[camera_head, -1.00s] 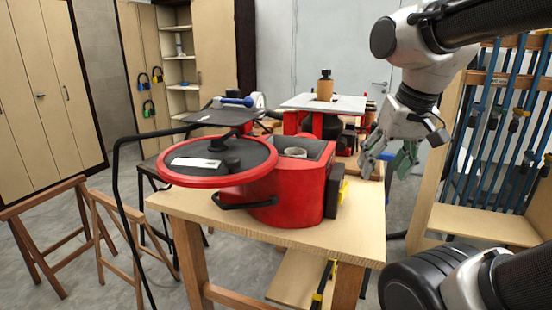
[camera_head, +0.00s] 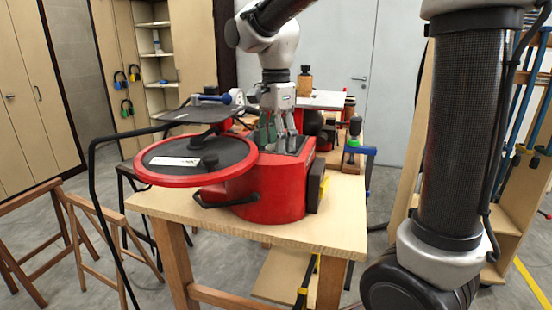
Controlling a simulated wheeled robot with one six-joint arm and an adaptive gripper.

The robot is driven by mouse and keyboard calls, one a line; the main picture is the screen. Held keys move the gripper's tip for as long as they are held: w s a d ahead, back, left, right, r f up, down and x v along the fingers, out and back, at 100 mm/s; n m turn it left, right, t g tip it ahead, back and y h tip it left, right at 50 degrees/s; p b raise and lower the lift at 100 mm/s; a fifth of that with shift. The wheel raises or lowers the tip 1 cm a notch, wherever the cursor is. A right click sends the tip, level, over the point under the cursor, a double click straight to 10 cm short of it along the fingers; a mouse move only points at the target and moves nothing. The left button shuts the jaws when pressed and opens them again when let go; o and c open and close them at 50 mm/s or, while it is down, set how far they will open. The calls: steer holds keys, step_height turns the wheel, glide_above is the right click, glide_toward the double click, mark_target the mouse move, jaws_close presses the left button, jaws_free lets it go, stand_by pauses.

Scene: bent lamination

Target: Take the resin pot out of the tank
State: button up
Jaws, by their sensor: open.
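The red tank (camera_head: 283,193) stands on the wooden workbench. Its round lid (camera_head: 236,158), black with a red rim, is swung out to the left, leaving the tank's top uncovered. My gripper (camera_head: 280,147) points down over the tank's opening with its fingers apart. The fingertips are at or just above the dark top, but their exact depth is hard to tell. The resin pot cannot be made out now; my gripper covers the place where a small pale cup showed earlier. I cannot tell whether the fingers are around the pot or touch it.
The wooden workbench (camera_head: 325,228) has bare room in front of the tank. A brown bottle (camera_head: 304,82) stands on a pale surface behind. Wooden trestles (camera_head: 85,238) stand at the left.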

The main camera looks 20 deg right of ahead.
steer(key=shift+f, duration=1.45)
steer(key=c, duration=0.8)
steer(key=shift+c, duration=0.2)
steer(key=shift+r, duration=0.1)
